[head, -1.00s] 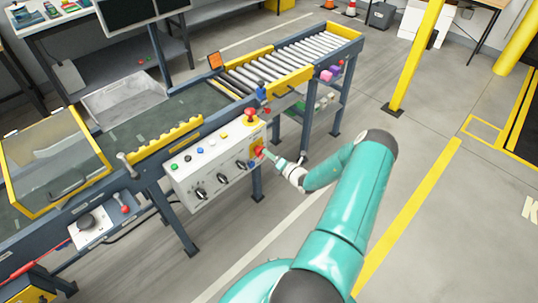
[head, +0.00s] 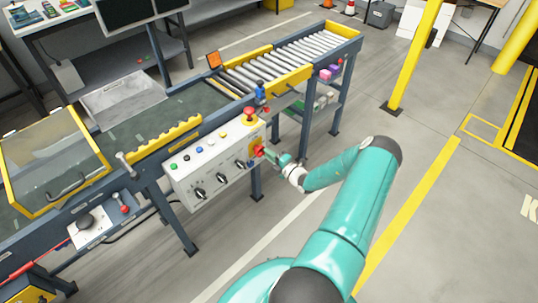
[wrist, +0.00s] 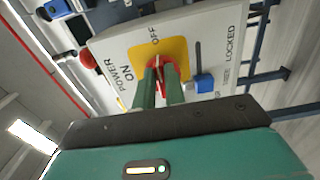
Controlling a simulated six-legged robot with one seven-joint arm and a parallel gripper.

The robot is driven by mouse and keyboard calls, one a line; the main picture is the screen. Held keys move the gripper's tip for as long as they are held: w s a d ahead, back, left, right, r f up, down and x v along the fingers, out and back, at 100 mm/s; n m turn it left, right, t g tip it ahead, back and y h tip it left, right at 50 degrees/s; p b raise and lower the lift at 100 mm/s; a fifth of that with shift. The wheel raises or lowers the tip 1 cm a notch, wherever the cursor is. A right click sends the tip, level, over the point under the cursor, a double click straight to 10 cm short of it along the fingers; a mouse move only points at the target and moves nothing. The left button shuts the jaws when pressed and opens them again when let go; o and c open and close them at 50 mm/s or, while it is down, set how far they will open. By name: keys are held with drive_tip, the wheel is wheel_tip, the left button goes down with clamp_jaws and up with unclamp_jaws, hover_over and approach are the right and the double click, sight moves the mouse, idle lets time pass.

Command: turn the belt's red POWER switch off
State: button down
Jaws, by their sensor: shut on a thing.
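The red POWER switch (wrist: 158,62) sits on a yellow plate (wrist: 180,47) with ON and OFF lettering on the white control panel (wrist: 222,30). In the head view the switch (head: 258,151) is at the right end of the panel. My gripper (wrist: 159,84) is shut on the red switch, with one green finger on each side. A pale mark on the switch points roughly up toward OFF in the wrist view. The fingers hide much of the knob. In the head view my gripper (head: 270,156) reaches it from the right.
A blue switch (wrist: 205,83) beside LOCKED lettering is close to my right finger. A red mushroom button (head: 250,114) stands above the power switch. Black knobs (head: 199,193) are to the left. The floor right of the belt is open up to a yellow post (head: 415,55).

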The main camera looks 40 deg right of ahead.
idle(0.3)
drive_tip(key=c, duration=1.5)
unclamp_jaws()
drive_tip(key=shift+o, duration=0.2)
drive_tip(key=s, duration=1.4)
drive_tip(key=shift+d, duration=0.2)
drive_tip(key=shift+w, duration=0.1)
